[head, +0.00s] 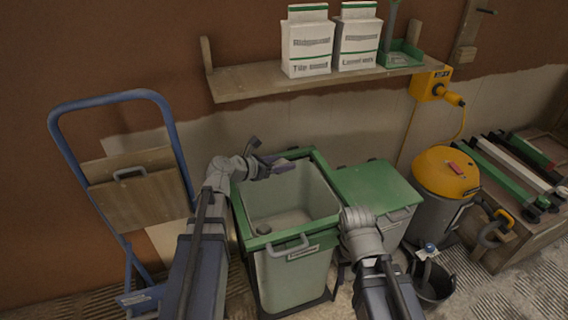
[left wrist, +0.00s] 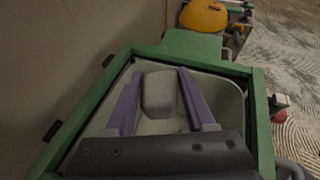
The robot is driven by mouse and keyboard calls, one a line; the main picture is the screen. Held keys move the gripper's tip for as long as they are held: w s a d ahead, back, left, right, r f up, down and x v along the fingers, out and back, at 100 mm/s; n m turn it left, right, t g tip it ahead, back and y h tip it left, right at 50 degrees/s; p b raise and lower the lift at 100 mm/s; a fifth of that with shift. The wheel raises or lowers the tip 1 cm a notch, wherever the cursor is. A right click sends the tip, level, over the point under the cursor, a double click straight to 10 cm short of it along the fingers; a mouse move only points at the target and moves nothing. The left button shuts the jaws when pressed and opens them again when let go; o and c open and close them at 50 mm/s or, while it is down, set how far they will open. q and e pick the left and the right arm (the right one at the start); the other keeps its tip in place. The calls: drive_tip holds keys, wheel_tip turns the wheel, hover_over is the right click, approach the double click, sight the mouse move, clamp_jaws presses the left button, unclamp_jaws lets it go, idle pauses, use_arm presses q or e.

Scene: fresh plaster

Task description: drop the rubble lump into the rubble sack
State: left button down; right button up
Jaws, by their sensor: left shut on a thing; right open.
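The rubble sack (head: 292,272) is a pale grey-green open container in a green frame, standing on the floor below the shelf. My left gripper (head: 282,164) is over its open mouth, near the back left. In the left wrist view its purple fingers (left wrist: 158,97) are shut on the rubble lump (left wrist: 159,92), a grey-beige block, with the sack's inside beyond it. In the head view the held lump is hard to make out. Grey pieces (head: 290,218) lie at the sack's bottom. My right arm's wrist is at the sack's right side; its gripper is hidden.
A green-lidded bin (head: 374,186) stands right of the sack, then a yellow-topped vacuum (head: 446,172) and a dark bucket (head: 432,283). A blue hand truck (head: 112,98) stands left. A shelf (head: 250,82) with white bags (head: 306,45) is above.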

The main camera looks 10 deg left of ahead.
use_arm(q)
wheel_tip(320, 180, down, 6)
drive_tip(key=b, duration=0.6)
drive_tip(key=shift+c, duration=0.8)
unclamp_jaws()
drive_tip(key=p+v, duration=0.3)
drive_tip(key=v, duration=0.4)
drive_tip(key=shift+s+a+r, duration=0.2)
drive_tip(key=shift+s, duration=0.15)
drive_tip(key=shift+d, duration=0.1)
